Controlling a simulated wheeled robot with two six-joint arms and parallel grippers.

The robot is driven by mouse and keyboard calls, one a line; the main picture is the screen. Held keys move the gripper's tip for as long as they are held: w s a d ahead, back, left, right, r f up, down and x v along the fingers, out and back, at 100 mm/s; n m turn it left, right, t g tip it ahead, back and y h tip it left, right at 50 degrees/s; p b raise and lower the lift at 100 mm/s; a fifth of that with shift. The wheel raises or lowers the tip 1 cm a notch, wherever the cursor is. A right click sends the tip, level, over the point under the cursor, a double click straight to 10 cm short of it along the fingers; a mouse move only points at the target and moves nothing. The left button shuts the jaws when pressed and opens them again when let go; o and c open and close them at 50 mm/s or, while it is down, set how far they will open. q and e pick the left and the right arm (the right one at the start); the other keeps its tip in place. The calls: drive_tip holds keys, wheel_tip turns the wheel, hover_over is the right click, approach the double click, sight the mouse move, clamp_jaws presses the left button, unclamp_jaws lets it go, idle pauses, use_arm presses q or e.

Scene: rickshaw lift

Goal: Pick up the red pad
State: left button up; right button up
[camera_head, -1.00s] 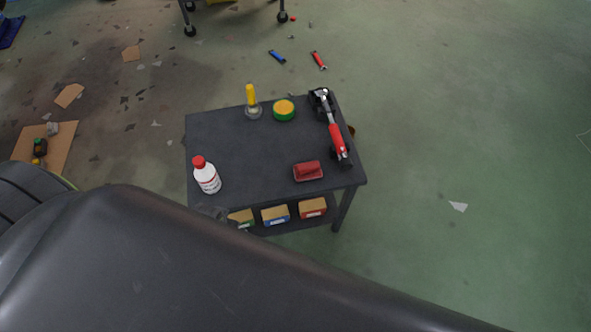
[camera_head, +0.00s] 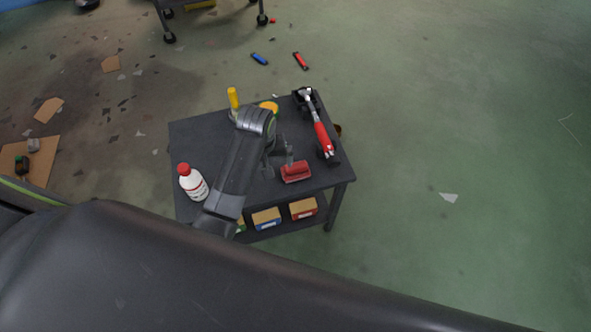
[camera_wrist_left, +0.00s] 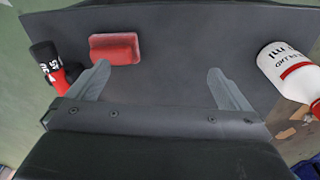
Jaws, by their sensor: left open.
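The red pad (camera_head: 296,171), a small red block with a dark top part, lies on the dark cart top near its front right. In the left wrist view the red pad (camera_wrist_left: 115,48) lies just beyond the left fingertip of the picture, outside the gap between the fingers. My left gripper (camera_wrist_left: 158,78) is open and empty, with bare cart top between its fingers. In the head view my left gripper (camera_head: 278,166) is over the cart, just left of the pad, partly hidden by its wrist. My right gripper is in no view.
A white bottle with a red cap (camera_head: 192,182) stands at the cart's (camera_head: 200,140) left. A red-handled tool (camera_head: 322,135) lies along the right edge. A yellow-handled thing (camera_head: 233,98) and a yellow round thing (camera_head: 269,106) stand at the back. Small boxes (camera_head: 303,208) sit on the lower shelf.

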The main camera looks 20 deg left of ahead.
use_arm(q)
wheel_tip(320, 180, up, 6)
drive_tip(key=n+g, duration=0.1)
hover_over(295, 166)
wheel_tip(295, 166, down, 12)
drive_tip(key=shift+r+b, duration=0.15)
drive_tip(key=shift+b, duration=0.75)
wheel_tip(295, 166, down, 5)
drive_tip(key=shift+f+b, duration=0.1)
drive_tip(key=shift+b, duration=0.45)
drive_tip(key=c, duration=1)
wheel_tip(295, 166, up, 10)
drive_tip(key=shift+d+r+p, duration=0.1)
drive_tip(key=shift+p, duration=0.9)
drive_tip(key=shift+c, duration=0.2)
